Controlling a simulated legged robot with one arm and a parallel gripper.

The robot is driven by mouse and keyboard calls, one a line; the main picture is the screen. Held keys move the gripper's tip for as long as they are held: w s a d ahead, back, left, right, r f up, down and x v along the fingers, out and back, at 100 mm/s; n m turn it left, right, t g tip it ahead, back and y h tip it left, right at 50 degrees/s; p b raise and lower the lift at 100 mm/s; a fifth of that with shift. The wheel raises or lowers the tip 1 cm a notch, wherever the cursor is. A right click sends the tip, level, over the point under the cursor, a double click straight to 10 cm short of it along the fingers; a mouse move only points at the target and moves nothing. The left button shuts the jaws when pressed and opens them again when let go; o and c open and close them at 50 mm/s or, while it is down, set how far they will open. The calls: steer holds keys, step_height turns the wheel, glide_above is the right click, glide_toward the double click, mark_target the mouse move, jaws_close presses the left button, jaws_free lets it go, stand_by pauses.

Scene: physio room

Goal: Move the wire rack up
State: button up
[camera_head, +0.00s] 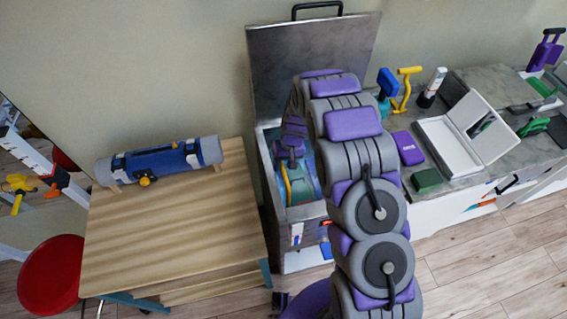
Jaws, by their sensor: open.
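A metal tank (301,212) stands in the middle with its hinged lid (275,70) raised against the wall. Inside the tank I see blue-teal contents and a yellow curved strip (286,184). I cannot make out the wire rack for certain; my arm covers the right part of the opening. My purple and grey arm arches over the tank, and my gripper (290,160) points down into its opening. The gripper is open, but its fingertips are small and partly hidden. I cannot tell whether it touches anything inside.
A wooden table (180,235) with a blue-grey roll (160,160) stands left of the tank. A red round stool (52,275) is at the lower left. On the right, a counter (455,180) carries an open white box (450,145), a green block (427,180) and several bottles and tools.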

jaws_close()
stand_by(0.6)
